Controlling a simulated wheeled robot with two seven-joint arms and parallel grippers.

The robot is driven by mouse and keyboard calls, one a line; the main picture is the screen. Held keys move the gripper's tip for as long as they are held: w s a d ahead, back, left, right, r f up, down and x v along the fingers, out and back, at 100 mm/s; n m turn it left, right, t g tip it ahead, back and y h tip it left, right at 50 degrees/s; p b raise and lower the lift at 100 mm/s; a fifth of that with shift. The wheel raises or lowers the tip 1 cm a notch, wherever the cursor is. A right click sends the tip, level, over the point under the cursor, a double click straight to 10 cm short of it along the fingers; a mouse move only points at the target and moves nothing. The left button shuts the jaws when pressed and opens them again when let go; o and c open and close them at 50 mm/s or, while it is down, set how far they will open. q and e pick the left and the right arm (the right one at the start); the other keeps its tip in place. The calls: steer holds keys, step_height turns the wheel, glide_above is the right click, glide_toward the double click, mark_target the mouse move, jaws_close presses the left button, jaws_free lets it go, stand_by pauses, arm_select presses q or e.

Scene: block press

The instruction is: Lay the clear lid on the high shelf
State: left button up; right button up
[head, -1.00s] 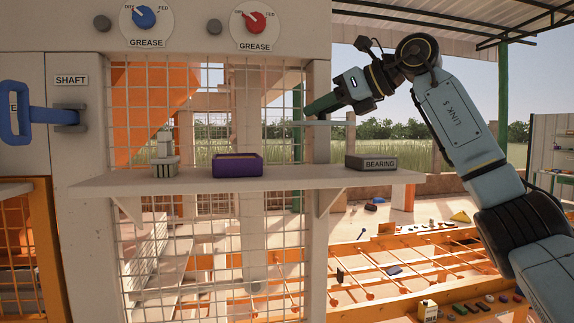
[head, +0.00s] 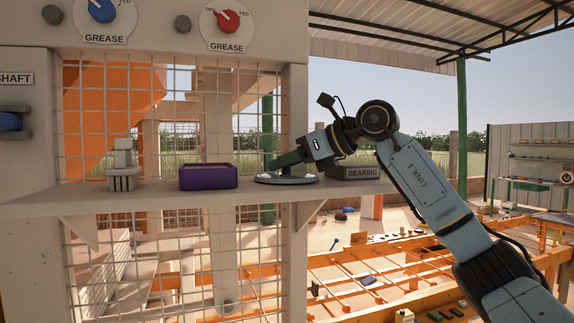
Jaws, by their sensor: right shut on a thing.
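The clear lid (head: 287,180) is a thin, glassy round disc at the right part of the high shelf (head: 150,201). It looks level and sits at the shelf's surface; I cannot tell whether it touches or hovers just above. My right gripper (head: 285,162) comes in from the right over the shelf. It is shut on the lid from above, and its fingers hide the grip point. My left gripper is not in view.
A grey BEARING block (head: 355,173) is close on the right. Wire mesh (head: 110,100) rises behind the shelf.

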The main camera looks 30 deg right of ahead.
steer(key=shift+f, duration=0.1)
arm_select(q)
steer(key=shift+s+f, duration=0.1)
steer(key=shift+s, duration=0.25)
arm_select(e)
steer(key=o, duration=1)
steer(key=shift+f, duration=0.1)
steer(key=shift+r, duration=0.25)
arm_select(q)
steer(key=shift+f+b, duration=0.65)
steer(key=shift+b, duration=0.05)
arm_select(e)
steer(key=v, duration=1.2)
steer(key=shift+f, duration=0.15)
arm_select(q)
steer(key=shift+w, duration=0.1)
